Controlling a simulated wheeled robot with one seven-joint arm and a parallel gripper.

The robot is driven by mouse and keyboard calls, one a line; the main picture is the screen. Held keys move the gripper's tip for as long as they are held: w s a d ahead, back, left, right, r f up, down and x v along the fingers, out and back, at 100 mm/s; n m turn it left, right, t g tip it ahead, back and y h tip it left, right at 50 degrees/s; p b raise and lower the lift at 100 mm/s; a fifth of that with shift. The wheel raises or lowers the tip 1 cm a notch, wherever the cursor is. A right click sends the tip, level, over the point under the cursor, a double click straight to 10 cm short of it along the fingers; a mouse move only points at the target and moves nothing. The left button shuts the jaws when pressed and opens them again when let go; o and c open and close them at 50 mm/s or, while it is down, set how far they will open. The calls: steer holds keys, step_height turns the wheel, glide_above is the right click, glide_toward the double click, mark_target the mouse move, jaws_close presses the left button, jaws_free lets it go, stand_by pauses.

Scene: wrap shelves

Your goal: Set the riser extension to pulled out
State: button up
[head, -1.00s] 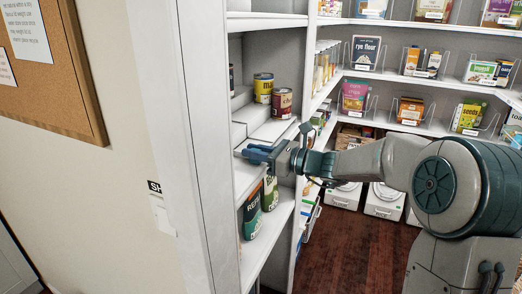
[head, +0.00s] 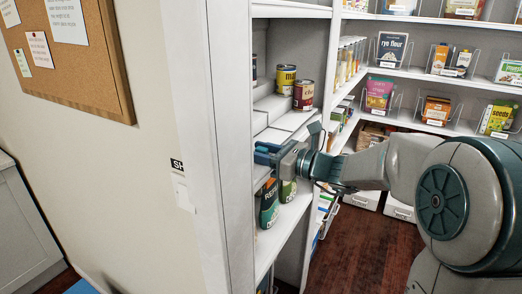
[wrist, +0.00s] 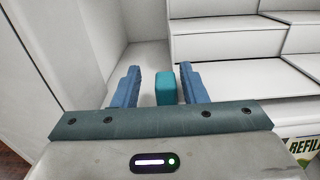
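The white stepped riser (head: 290,120) stands on the middle shelf, with a few cans on its steps. Its steps also show at the upper right of the wrist view (wrist: 228,47). My gripper (head: 264,152) is at the front of this shelf, just in front of the riser's lower part. In the wrist view my blue fingers (wrist: 160,88) are apart. A small teal block (wrist: 166,86) shows between them, nearer the right finger, with a gap on its left. I cannot tell what the block is fixed to. How far the extension is out cannot be told.
A white upright panel (head: 228,150) borders the shelf on the left. Green cans (head: 269,205) stand on the shelf below my gripper, and a yellow can (head: 286,79) and a dark red can (head: 303,95) above. Shelves of boxed goods line the back right.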

steer(key=b+v, duration=0.2)
steer(key=v, duration=1.2)
steer(key=shift+r, duration=0.1)
